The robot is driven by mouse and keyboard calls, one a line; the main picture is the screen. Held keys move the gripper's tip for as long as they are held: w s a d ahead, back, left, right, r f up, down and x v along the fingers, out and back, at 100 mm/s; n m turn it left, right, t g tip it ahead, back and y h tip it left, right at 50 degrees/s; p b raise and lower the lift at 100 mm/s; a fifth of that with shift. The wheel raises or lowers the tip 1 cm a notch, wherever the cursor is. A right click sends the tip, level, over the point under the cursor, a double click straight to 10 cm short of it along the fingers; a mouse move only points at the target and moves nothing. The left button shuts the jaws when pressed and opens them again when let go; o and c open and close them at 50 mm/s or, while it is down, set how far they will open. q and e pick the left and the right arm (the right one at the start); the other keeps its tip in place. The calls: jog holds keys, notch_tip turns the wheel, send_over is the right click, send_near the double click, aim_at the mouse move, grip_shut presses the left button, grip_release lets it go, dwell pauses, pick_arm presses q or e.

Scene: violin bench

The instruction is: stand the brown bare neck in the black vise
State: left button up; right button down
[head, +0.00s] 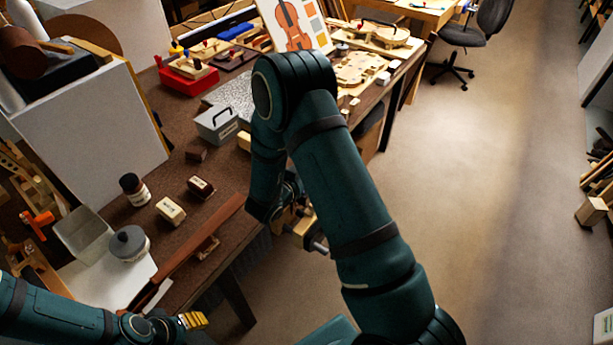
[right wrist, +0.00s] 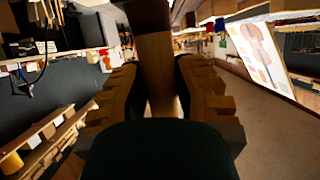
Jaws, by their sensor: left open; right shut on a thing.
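My right gripper (right wrist: 160,100) is shut on a brown wooden piece, which looks like the bare neck (right wrist: 156,72). It runs up between the fingers to a dark upper end in the right wrist view. In the head view my right arm covers most of this gripper (head: 298,226), beyond the bench's front edge, and the neck cannot be made out there. My left gripper (head: 192,320) is open at the lower left, near the bench's front corner, apart from the neck. I cannot pick out the black vise in either view.
On the bench (head: 228,178) stand a grey handled box (head: 215,124), a dark-capped jar (head: 134,189), a grey-lidded jar (head: 129,243) and small blocks. A long reddish-brown bar (head: 195,243) lies along the front edge. The floor (head: 480,200) to the right is clear.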

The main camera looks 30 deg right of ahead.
jog(key=shift+f+b, duration=1.8)
jog(key=shift+f, duration=0.9)
jog(key=c, duration=0.8)
grip_release()
jog(key=shift+s+f, duration=0.1)
jog(key=shift+s, duration=0.05)
jog(key=v, duration=1.2)
jog(key=shift+w+r, duration=0.2)
jog(key=shift+r, duration=0.05)
